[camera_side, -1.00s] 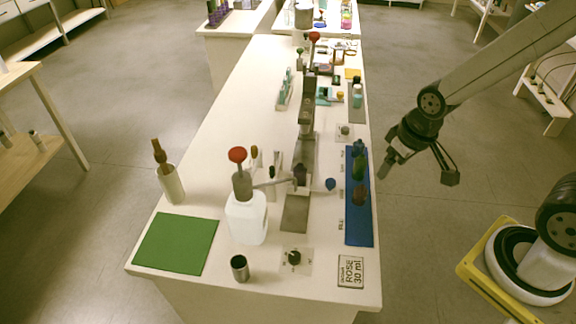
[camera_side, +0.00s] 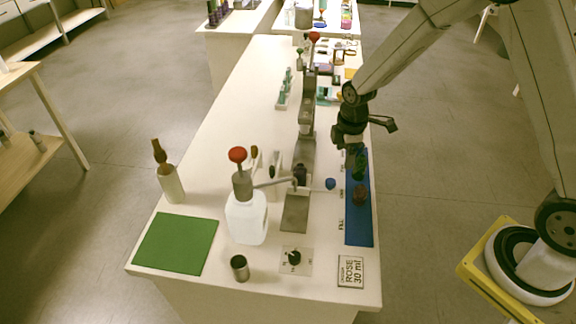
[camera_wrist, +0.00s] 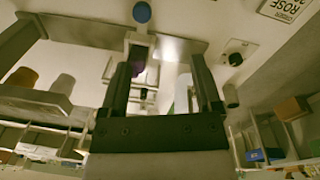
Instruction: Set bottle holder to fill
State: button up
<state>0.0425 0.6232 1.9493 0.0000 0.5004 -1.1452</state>
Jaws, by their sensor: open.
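A dark, purplish holder (camera_side: 301,173) sits on a grey metal rail (camera_side: 304,152) on the counter; it also shows between my fingers in the wrist view (camera_wrist: 138,64). A blue round knob (camera_side: 330,184) stands to its right; the knob is at the top of the wrist view (camera_wrist: 142,12). A blue strip (camera_side: 358,228) with white labels lies along the right edge, with dark bottles standing on it. My gripper (camera_side: 362,132) is above the strip's far end, apart from the knob. Its two fingers (camera_wrist: 162,85) are open and empty.
A white pump bottle (camera_side: 247,218) with a red top stands left of the rail. A dial (camera_side: 294,258), a metal cup (camera_side: 240,268) and a ROSE 30 ml card (camera_side: 350,271) are in front. A green mat (camera_side: 176,244) lies at the front left.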

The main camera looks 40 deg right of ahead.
aim_at(330, 181)
jog(key=w+f+n, duration=0.1)
jog(key=f, duration=0.1)
jog(key=w+f+n, duration=0.1)
jog(key=f+n, duration=0.1)
jog(key=w+d+f+n, duration=0.1)
jog(key=w+f+n, duration=0.1)
jog(key=shift+f+g, duration=0.15)
jog(key=shift+g, duration=0.25)
jog(key=shift+f, duration=0.15)
jog(key=shift+f, duration=3.75)
grip_shut()
jog(key=shift+w, duration=0.1)
